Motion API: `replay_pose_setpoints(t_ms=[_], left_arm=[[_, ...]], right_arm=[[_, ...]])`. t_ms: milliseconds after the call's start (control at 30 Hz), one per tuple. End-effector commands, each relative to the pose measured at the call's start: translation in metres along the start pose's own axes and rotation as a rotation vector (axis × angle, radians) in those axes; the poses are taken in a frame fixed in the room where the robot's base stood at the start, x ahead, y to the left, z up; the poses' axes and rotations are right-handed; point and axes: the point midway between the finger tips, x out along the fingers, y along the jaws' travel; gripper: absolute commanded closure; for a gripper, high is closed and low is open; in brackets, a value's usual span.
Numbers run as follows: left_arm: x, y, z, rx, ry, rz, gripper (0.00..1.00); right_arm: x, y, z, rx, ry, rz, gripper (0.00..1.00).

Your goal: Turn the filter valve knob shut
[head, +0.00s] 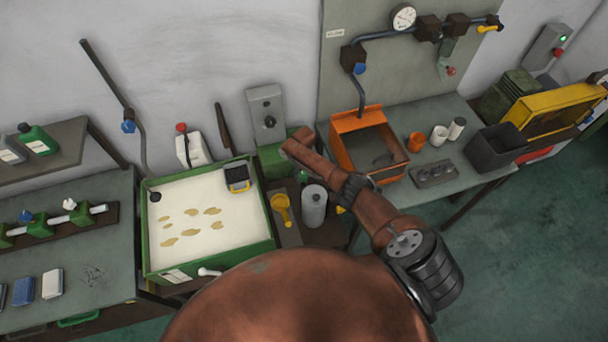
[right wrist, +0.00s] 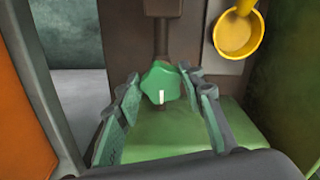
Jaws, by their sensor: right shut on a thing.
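The filter valve knob (right wrist: 160,80) is a green lobed knob with a white mark on its face, in the middle of the right wrist view. It sits in front of a dark upright stem, above a green surface. My right gripper (right wrist: 168,90) has one finger on either side of the knob and is shut on it. The white mark shows upright in this view. My left gripper is in neither view.
A yellow ladle (right wrist: 236,32) hangs close to the knob and also shows in the head view (head: 282,208). The green tank (head: 146,240) stands left of the arm, the orange tray (head: 345,125) right.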

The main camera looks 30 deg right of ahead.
Motion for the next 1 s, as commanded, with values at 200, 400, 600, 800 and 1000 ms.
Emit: replay_pose_setpoints(t_ms=[200, 400, 600, 800, 1000], left_arm=[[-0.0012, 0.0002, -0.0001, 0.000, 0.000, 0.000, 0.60], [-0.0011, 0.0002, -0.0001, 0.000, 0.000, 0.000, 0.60], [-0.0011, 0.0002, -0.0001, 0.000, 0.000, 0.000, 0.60], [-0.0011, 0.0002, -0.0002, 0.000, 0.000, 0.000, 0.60], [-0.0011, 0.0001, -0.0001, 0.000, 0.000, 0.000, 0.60]], right_arm=[[-0.0009, -0.0002, -0.0012, 0.023, 0.003, 0.000, 0.89], [-0.0010, -0.0001, -0.0014, 0.025, 0.003, 0.000, 0.89], [-0.0011, -0.0001, -0.0015, 0.024, 0.003, 0.000, 0.60], [-0.0007, 0.0000, -0.0009, 0.024, 0.002, 0.000, 0.47], [-0.0005, 0.0001, -0.0006, 0.023, 0.001, 0.000, 0.47]])
